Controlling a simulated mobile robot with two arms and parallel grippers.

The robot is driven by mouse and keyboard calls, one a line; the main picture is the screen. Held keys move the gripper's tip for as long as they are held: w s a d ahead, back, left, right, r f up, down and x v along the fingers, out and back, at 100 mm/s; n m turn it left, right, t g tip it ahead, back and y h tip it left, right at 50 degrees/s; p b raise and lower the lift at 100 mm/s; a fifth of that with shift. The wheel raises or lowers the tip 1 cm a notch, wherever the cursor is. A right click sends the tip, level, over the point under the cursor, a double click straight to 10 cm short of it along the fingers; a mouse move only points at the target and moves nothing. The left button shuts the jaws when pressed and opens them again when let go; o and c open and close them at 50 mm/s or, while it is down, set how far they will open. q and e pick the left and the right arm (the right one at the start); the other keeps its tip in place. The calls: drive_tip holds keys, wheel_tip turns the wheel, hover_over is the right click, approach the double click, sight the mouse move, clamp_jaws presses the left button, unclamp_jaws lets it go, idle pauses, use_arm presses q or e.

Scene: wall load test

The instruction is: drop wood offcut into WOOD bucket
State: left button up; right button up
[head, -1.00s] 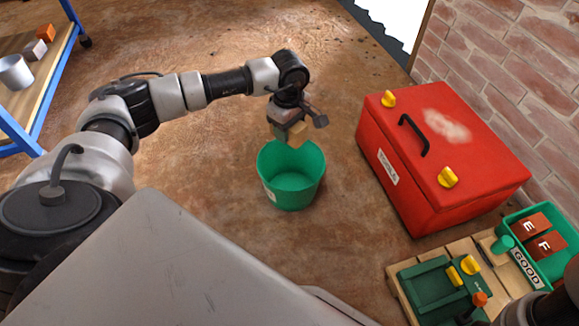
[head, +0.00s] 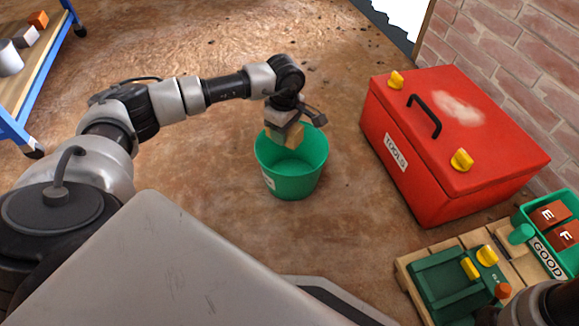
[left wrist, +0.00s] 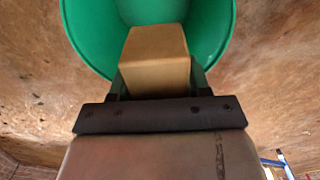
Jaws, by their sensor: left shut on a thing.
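My left gripper (head: 290,124) is shut on the wood offcut (head: 287,136), a light tan block. It holds the block over the opening of the green bucket (head: 290,180), near its far rim. The bucket stands on the floor with a pale label on its left side, too small to read. In the left wrist view the wood offcut (left wrist: 155,62) sticks out from between the fingers, with the green bucket (left wrist: 85,30) behind it. Part of my right arm shows at the lower right edge; its jaws cannot be made out.
A red toolbox (head: 450,140) marked TOOLS stands right of the bucket by the brick wall. A wooden pallet (head: 408,262) with a green fixture (head: 440,290) and a green GOOD bin (head: 530,205) is at lower right. A blue-framed shelf (head: 50,55) stands at left. Floor around the bucket is clear.

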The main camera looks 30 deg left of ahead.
use_arm(q)
drive_tip(key=o, duration=1)
drive_tip(key=shift+r, duration=0.15)
wheel_tip(320, 180, up, 11)
drive_tip(key=p, duration=0.7)
drive_tip(key=shift+p, duration=0.3)
drive_tip(key=shift+f, duration=0.2)
